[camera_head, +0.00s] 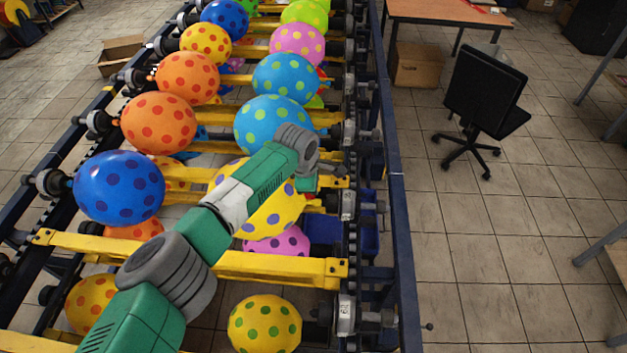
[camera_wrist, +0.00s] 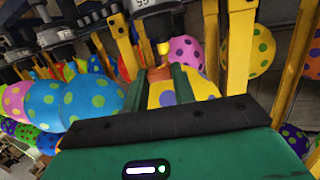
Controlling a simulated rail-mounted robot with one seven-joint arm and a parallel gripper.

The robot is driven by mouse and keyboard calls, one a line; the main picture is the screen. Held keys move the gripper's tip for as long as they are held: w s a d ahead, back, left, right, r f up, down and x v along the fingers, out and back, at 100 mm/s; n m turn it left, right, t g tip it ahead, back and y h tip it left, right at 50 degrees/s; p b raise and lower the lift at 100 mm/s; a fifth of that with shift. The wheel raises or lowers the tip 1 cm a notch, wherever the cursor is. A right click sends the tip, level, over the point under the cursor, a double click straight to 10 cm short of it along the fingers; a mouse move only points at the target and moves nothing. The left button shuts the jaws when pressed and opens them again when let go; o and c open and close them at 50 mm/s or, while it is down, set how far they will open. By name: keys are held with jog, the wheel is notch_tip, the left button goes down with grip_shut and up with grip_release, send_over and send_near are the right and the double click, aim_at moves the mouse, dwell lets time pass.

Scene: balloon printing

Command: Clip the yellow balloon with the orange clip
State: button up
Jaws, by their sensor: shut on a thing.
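The yellow balloon (camera_head: 278,215) with purple dots is mounted on the right side of the rack, partly hidden behind my arm in the head view. In the wrist view the yellow balloon (camera_wrist: 204,88) shows between and beside my fingers. My gripper (camera_wrist: 160,82) has its two green fingers around a small orange piece that looks like the orange clip (camera_wrist: 160,73). Whether the clip encloses the neck I cannot tell. In the head view my fingertips are mostly hidden by my wrist.
Neighbouring balloons crowd the spot: a light blue one (camera_head: 275,124) behind, a blue one (camera_head: 118,188) across the rack, and a yellow one with green dots (camera_head: 265,324) in front. Yellow crossbars (camera_head: 285,268) run between them.

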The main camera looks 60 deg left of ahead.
jog(key=shift+s+d+f, duration=0.1)
jog(key=shift+f+b, duration=0.35)
jog(key=shift+b, duration=0.15)
jog(key=b, duration=1)
send_over(311, 202)
jog(key=s+d, duration=0.2)
notch_tip(311, 202, down, 6)
jog(key=b+x, duration=0.1)
jog(key=b, duration=0.1)
jog(key=b+x, duration=0.1)
jog(key=b, duration=0.1)
jog(key=shift+w+a+f, duration=0.1)
jog(key=shift+w+a, duration=0.05)
jog(key=shift+a, duration=0.15)
jog(key=shift+r+p, duration=0.25)
jog(key=shift+p, duration=0.15)
jog(key=shift+s+b+x, duration=0.1)
jog(key=shift+b+x, duration=0.75)
jog(key=shift+b, duration=0.1)
jog(key=shift+s+b+x, duration=0.15)
jog(key=shift+b+x, duration=0.7)
jog(key=shift+b, duration=0.1)
jog(key=shift+a, duration=0.15)
